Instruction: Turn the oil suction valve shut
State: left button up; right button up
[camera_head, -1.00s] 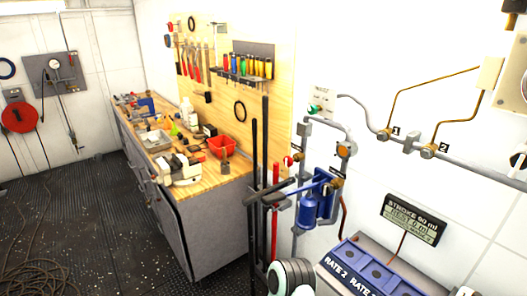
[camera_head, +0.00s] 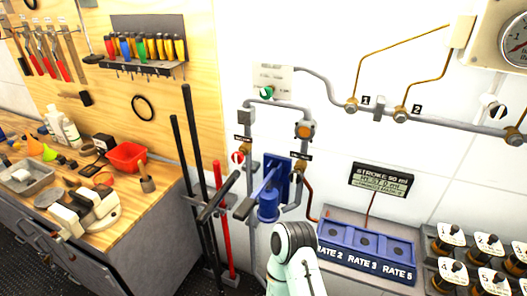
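A small valve with a round red-and-white handle (camera_head: 238,157) sits on the grey pipe left of the blue hand pump (camera_head: 270,195), under a small dark label (camera_head: 243,138) too small to read surely. A brass valve (camera_head: 299,168) with a similar dark label is on the pipe right of the pump. I cannot tell for sure which is the oil suction valve. One of my arms, white with a dark ring, shows at the bottom middle, below the pump. No gripper fingers are in view.
A blue box with RATE slots (camera_head: 365,268) and a stroke display (camera_head: 381,181) are right of the pump. Dark upright bars (camera_head: 190,150) and a red bar (camera_head: 221,215) stand left of the valve. A cluttered workbench (camera_head: 135,217) is farther left.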

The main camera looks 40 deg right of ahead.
aim_at(237, 157)
jog(key=i+j+z, duration=0.1)
jog(key=z, duration=0.35)
jog(key=i+j+z, duration=0.25)
jog(key=z, duration=0.15)
jog(key=i+j+z, duration=0.2)
jog(key=z, duration=0.25)
